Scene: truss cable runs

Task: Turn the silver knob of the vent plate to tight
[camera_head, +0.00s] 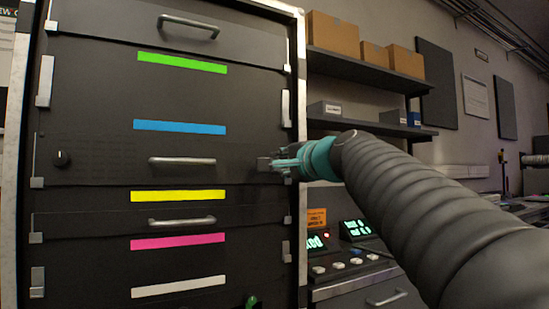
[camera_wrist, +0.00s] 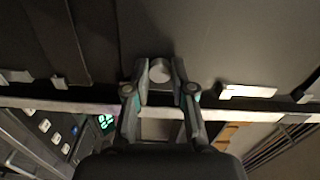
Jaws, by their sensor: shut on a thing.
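The vent plate (camera_head: 110,170) is the dark front panel on the rack, below the blue strip, with a black knob at its left and a bar handle in the middle. My gripper (camera_head: 276,163) is at its right edge in the head view. In the wrist view the silver knob (camera_wrist: 160,71) is a round light-grey cap between the two fingertips of my gripper (camera_wrist: 160,78), which are shut on its sides. In the head view the fingers largely cover the knob. I cannot tell its turn position.
The black knob (camera_head: 61,158) is at the left of the same panel. Bar handles (camera_head: 182,222) and coloured strips (camera_head: 180,196) cover the other panels. A console (camera_head: 345,250) with green displays stands right of the rack, below shelves with boxes (camera_head: 333,37).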

